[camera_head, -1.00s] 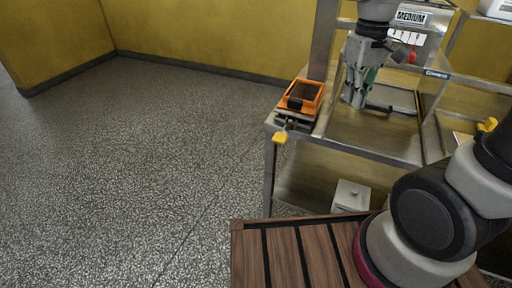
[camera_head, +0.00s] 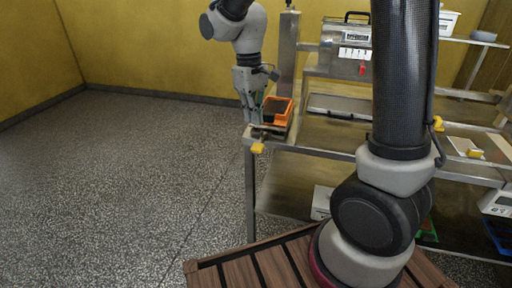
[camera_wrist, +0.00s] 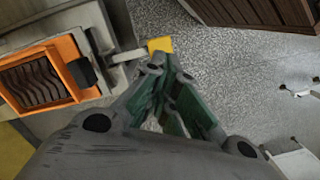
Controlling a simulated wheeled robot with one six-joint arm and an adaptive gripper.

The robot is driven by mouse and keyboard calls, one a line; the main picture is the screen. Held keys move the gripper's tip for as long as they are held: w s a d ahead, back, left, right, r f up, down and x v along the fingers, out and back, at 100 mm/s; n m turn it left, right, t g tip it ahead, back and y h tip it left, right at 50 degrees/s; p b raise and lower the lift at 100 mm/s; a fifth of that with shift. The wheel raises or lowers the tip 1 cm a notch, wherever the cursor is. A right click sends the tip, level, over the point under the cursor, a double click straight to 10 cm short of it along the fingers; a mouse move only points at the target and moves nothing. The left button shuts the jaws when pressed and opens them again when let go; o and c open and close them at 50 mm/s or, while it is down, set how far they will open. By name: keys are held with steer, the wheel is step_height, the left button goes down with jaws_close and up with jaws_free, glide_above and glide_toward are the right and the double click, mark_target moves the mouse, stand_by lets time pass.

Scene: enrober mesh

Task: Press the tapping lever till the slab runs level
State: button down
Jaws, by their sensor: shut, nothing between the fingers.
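The tapping lever (camera_head: 257,148) has a yellow tip and sticks out at the bench's front left corner. In the wrist view its yellow tip (camera_wrist: 160,44) shows just past my fingertips, on a grey arm running to the orange unit. The orange frame (camera_head: 288,116) holds a dark ribbed slab (camera_head: 275,110), which also shows in the wrist view (camera_wrist: 35,82). My gripper (camera_head: 254,121) is shut and empty, pointing down beside the orange frame, above the lever. I cannot tell whether it touches the lever. I cannot tell whether the slab is level.
The steel bench (camera_head: 320,138) runs right, with a machine panel (camera_head: 350,50) behind. Another yellow knob (camera_head: 474,153) sits on the right side. A white box (camera_head: 322,202) stands on the lower shelf. The floor (camera_head: 130,185) left of the bench is clear.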

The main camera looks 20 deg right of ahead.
mark_target(256, 145)
steer(key=shift+s+d+f, duration=0.1)
steer(key=shift+s+f, duration=0.05)
steer(key=shift+f, duration=1.55)
steer(key=shift+s+d+f, duration=0.1)
steer(key=shift+s+f, duration=0.05)
steer(key=shift+f, duration=1.55)
steer(key=shift+f, duration=0.2)
step_height(256, 145, down, 2)
steer(key=shift+f, duration=0.1)
steer(key=w, duration=0.1)
steer(key=w+a+r, duration=0.1)
steer(key=shift+w+a, duration=0.1)
steer(key=shift+w, duration=0.3)
steer(key=shift+r, duration=0.15)
step_height(256, 145, up, 12)
steer(key=w, duration=0.1)
steer(key=shift+a, duration=0.25)
